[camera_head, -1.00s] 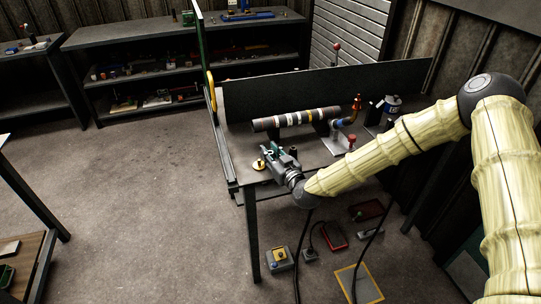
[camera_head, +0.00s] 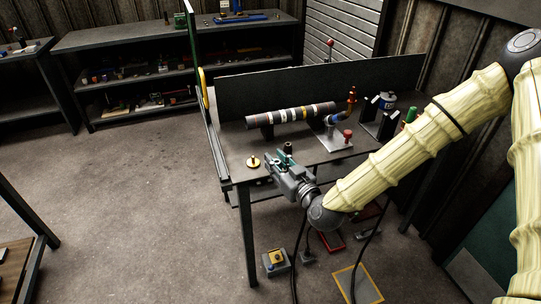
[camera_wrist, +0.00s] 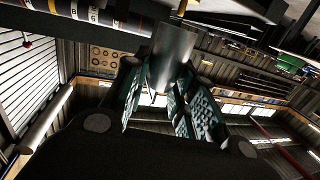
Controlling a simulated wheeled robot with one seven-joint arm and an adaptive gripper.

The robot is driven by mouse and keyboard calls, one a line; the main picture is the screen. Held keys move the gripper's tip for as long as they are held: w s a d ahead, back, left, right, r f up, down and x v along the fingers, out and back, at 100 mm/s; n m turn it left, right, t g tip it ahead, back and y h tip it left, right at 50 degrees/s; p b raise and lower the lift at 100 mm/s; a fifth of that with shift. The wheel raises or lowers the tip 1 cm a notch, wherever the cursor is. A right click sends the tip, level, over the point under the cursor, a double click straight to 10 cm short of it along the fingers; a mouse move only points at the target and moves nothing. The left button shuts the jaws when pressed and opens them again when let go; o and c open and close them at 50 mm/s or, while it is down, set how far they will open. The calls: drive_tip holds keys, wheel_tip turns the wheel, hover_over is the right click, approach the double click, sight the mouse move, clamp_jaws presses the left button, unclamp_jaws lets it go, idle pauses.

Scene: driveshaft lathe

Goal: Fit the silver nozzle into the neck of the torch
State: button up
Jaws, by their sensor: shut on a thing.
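The silver nozzle (camera_wrist: 173,55) is a plain metal cylinder, seen in the wrist view between the green pads of my gripper (camera_wrist: 170,92). My gripper is shut on it. In the head view my gripper (camera_head: 284,160) is over the front part of the bench, and the nozzle cannot be made out there. The torch (camera_head: 334,119) sits farther back and to the right, on a pale plate. Its copper-orange neck (camera_head: 351,97) points up. My gripper is well apart from it. The inside of the neck cannot be seen.
A striped shaft (camera_head: 290,115) lies across the bench behind my gripper. A red knob (camera_head: 347,134) stands in front of the torch. Dark uprights and a canister (camera_head: 387,99) are at right.

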sight(277, 164)
drive_tip(key=v, duration=0.3)
drive_tip(key=shift+s+a, duration=0.15)
drive_tip(key=shift+s, duration=0.1)
drive_tip(key=w+d+r+m+h+p, duration=0.1)
drive_tip(key=w+d+r+h+p, duration=0.1)
drive_tip(key=w+d+r+p, duration=0.4)
drive_tip(key=w+d+r+m+t+h+p, duration=0.1)
drive_tip(key=w+d+r+p, duration=0.5)
drive_tip(key=r, duration=0.6)
drive_tip(key=w+d+r+m+t+h+p, duration=0.1)
drive_tip(key=w+d+r+m+h+p, duration=0.2)
drive_tip(key=d+r, duration=0.7)
drive_tip(key=w+h+p, duration=0.2)
drive_tip(key=w+p, duration=0.2)
drive_tip(key=shift+p, duration=0.35)
drive_tip(key=shift+w, duration=0.1)
drive_tip(key=shift+d+f+b, duration=0.2)
drive_tip(key=shift+f+b, duration=2.15)
drive_tip(key=shift+f, duration=0.5)
drive_tip(key=shift+a+b, duration=0.1)
drive_tip(key=shift+b, duration=0.4)
drive_tip(key=shift+f+b, duration=1.35)
drive_tip(key=shift+f, duration=0.5)
